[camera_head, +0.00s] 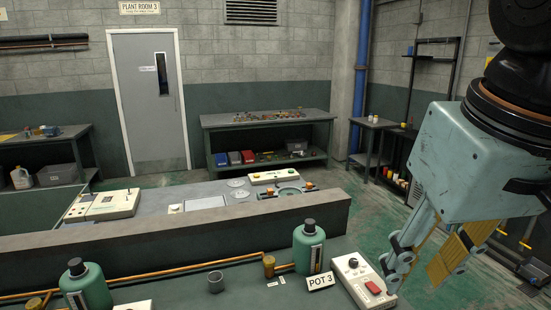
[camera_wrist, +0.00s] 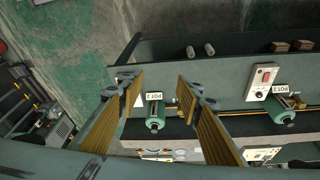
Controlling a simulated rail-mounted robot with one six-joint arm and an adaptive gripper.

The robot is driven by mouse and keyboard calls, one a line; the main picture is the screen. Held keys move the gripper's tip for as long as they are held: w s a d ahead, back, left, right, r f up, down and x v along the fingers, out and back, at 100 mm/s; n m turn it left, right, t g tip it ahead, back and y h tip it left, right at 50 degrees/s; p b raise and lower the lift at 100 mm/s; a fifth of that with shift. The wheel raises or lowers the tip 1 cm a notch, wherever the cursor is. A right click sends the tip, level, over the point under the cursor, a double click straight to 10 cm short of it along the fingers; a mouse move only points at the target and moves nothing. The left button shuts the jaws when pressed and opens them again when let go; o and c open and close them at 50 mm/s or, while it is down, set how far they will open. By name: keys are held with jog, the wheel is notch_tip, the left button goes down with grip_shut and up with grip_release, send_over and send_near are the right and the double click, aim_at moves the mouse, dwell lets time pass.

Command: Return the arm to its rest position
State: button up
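My gripper (camera_head: 418,278) hangs at the right of the head view, fingers pointing down, over or just beyond the right end of the front bench. In the wrist view my gripper (camera_wrist: 160,82) has its two yellow-padded fingers well apart, with nothing held between them. The green bottle at POT 3 (camera_head: 309,250) stands upright on the bench, left of my gripper and apart from it. It also shows beyond the fingers in the wrist view (camera_wrist: 155,117). The white control box (camera_head: 352,270) with a red switch is close to the left of my fingers in the head view.
Another green bottle (camera_head: 87,288) stands at the front left, near a copper pipe (camera_head: 190,266) along the bench. A raised ledge (camera_head: 200,222) runs behind. A side table (camera_head: 373,124) and dark shelving (camera_head: 432,57) stand at the back right. Green floor (camera_head: 370,215) lies open between.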

jog(key=s+d+f+m, duration=0.1)
jog(key=s+d+f, duration=0.1)
jog(key=s+f, duration=0.2)
jog(key=s, duration=0.2)
jog(key=shift+s+f, duration=0.25)
jog(key=shift+s, duration=0.05)
